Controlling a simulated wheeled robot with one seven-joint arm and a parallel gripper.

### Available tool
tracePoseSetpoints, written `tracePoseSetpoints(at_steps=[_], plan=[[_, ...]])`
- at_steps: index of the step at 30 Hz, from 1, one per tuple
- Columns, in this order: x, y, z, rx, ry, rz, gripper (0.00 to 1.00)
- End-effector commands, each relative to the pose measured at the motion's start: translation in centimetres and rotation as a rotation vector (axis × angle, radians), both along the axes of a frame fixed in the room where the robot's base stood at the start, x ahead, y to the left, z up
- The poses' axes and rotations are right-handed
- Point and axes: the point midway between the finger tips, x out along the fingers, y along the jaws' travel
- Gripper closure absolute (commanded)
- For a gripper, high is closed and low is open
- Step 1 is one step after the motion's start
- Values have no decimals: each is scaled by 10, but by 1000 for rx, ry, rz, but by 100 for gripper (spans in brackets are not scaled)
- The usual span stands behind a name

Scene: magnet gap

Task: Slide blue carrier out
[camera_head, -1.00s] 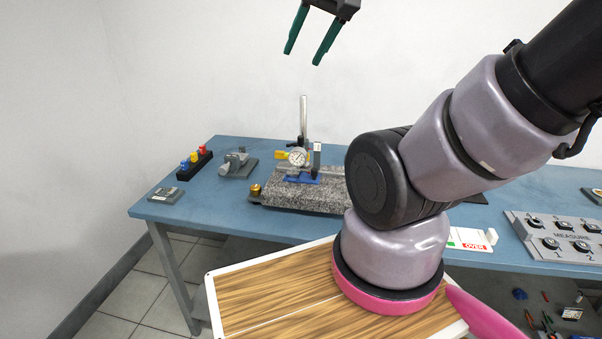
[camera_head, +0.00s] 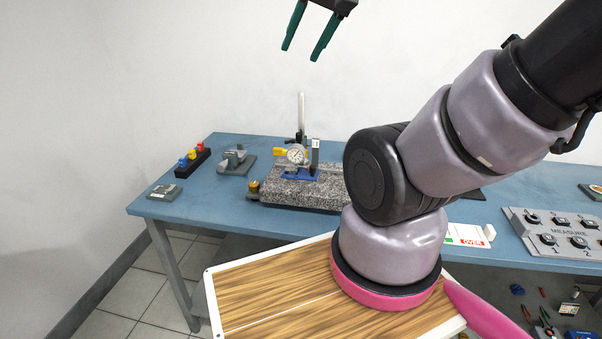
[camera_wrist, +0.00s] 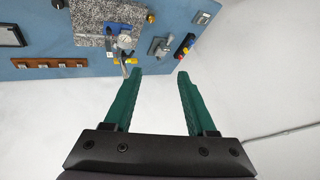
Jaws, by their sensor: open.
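The blue carrier (camera_head: 300,174) lies on the speckled granite block (camera_head: 312,193), below the dial gauge (camera_head: 296,154) and its upright post. A grey upright piece stands at the carrier's right end. In the wrist view the carrier (camera_wrist: 113,28) shows at the top, partly covered by the gauge. My gripper (camera_head: 299,54) is high above the table, up and behind the gauge in the head view, with its green fingers apart and nothing between them. In the wrist view the open fingers (camera_wrist: 160,72) point toward the bench, well clear of the carrier.
On the blue table (camera_head: 225,200) stand a grey clamp-like device (camera_head: 237,161), a black rack with coloured pieces (camera_head: 192,159) and a small grey block (camera_head: 164,192). A MEASURE panel (camera_head: 565,230) is at right. My arm hides the table's middle right. Air around the gripper is free.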

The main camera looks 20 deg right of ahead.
Motion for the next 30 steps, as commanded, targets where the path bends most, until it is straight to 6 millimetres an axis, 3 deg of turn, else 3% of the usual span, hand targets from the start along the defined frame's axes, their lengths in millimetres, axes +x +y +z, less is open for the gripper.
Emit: tracePoseSetpoints(at_steps=[5,14,20,24,30], plan=[[19,-6,-8,-73,28,66,43],[102,-41,-64,-380,167,471,43],[152,-70,-126,-527,258,812,43],[179,-90,-180,-588,308,1069,43],[200,-111,-250,-620,336,1381,43]])
